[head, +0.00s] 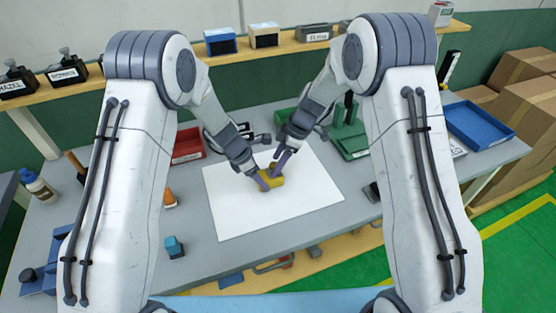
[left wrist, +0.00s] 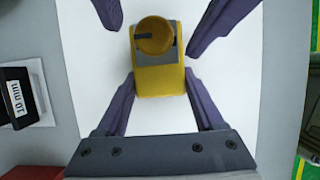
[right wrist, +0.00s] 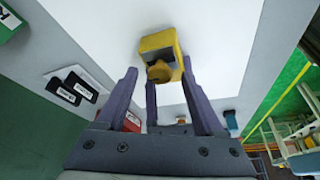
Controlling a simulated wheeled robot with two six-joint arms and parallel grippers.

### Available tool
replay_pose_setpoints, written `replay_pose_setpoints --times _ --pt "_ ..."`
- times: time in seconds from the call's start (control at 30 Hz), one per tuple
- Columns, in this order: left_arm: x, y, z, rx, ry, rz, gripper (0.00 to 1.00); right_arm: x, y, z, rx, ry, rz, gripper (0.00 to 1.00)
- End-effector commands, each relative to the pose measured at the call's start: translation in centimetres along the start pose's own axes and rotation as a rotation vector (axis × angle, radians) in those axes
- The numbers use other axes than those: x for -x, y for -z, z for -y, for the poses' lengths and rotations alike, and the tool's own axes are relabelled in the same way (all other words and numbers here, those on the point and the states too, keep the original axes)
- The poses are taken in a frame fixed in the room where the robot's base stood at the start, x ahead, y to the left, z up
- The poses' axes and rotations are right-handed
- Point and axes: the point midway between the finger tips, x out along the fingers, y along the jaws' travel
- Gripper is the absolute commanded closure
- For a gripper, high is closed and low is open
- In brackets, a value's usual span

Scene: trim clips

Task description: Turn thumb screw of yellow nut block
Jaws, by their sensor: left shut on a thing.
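The yellow nut block (head: 272,181) sits on the white sheet, small in the head view and partly hidden by my grippers. My left gripper (left wrist: 160,82) is shut on the block's yellow body (left wrist: 158,82), one finger along each side. The round yellow thumb screw (left wrist: 154,36) is at the block's far end in the left wrist view; a dark mark shows on it. It also shows in the right wrist view (right wrist: 159,72), facing my right gripper. My right gripper (right wrist: 160,80) is open, its fingers spread apart on either side of the screw without touching it.
The white sheet (head: 310,205) around the block is clear. A red bin (head: 187,146) and green fixtures (head: 350,140) stand behind it, and a blue tray (head: 480,124) lies at the right. A small blue-topped item (head: 174,247) and an orange one (head: 169,199) are at the left.

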Motion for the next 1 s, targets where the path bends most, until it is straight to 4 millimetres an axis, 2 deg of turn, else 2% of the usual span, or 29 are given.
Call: replay_pose_setpoints --times 0.2,0.33,0.73,0.9,1.0 --pt "0.0 0.0 0.0 -0.001 0.0 0.0 0.99 0.1 0.0 0.0 0.001 0.0 0.0 0.31" --pt "0.0 0.0 0.0 -0.001 0.0 0.0 0.99 1.1 0.0 -0.1 0.001 -0.002 -0.001 0.31" --pt "0.0 0.0 0.0 -0.001 0.0 0.0 0.99 9.1 0.0 -0.1 0.0 -0.004 -0.001 0.31" --pt "0.0 0.0 0.0 -0.001 -0.001 0.0 0.99 11.3 -0.1 -0.1 0.001 -0.002 0.0 0.31" --pt "0.0 0.0 0.0 -0.001 -0.001 0.0 0.99 11.9 -0.1 0.0 0.0 0.0 0.0 0.31"
